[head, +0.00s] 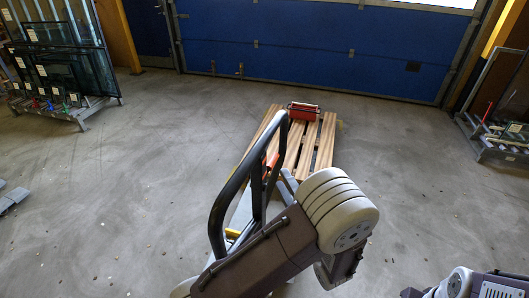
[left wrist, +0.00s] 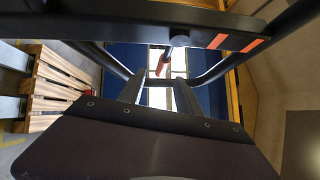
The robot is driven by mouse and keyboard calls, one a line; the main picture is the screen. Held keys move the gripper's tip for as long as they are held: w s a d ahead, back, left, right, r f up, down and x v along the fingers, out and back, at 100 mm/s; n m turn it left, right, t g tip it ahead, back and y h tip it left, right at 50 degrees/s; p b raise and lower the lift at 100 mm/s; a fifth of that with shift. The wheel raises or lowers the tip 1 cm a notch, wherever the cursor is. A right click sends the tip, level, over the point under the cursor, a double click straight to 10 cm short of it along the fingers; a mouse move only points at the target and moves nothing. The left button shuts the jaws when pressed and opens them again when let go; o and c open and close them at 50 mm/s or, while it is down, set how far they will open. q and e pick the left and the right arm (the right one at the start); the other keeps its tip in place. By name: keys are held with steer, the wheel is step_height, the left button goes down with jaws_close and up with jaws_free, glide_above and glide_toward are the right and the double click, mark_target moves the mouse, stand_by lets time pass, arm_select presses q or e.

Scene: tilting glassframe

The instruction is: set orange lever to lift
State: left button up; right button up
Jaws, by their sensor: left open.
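The orange lever (head: 271,164) shows small inside the black loop handle (head: 222,205) of what looks like a pallet jack. In the left wrist view a red-orange lever (left wrist: 163,62) hangs below a dark handle bar (left wrist: 120,30), just beyond my fingertips. My left gripper (head: 287,186) is mostly hidden behind my own arm in the head view; its grey fingers seem to reach toward the handle. In the left wrist view the left gripper (left wrist: 160,88) is open, its two fingers apart with nothing held between them. The lever's exact setting cannot be told.
A wooden pallet (head: 326,140) with a red toolbox (head: 303,112) lies beyond the handle. Glass racks stand at the left (head: 82,112) and right (head: 510,150). A blue door (head: 320,50) closes the back. The concrete floor at left is largely clear.

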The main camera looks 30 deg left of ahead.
mark_target(274, 159)
arm_select(q)
steer(key=p+x, duration=0.2)
steer(key=x, duration=0.6)
steer(key=shift+s+r+p, duration=0.1)
steer(key=shift+r+p, duration=0.05)
steer(key=shift+p, duration=0.25)
steer(key=shift+a, duration=0.1)
steer(key=shift+r, duration=0.1)
jaws_close()
arm_select(e)
steer(key=r, duration=0.3)
steer(key=shift+s+d, duration=0.2)
steer(key=shift+d, duration=0.1)
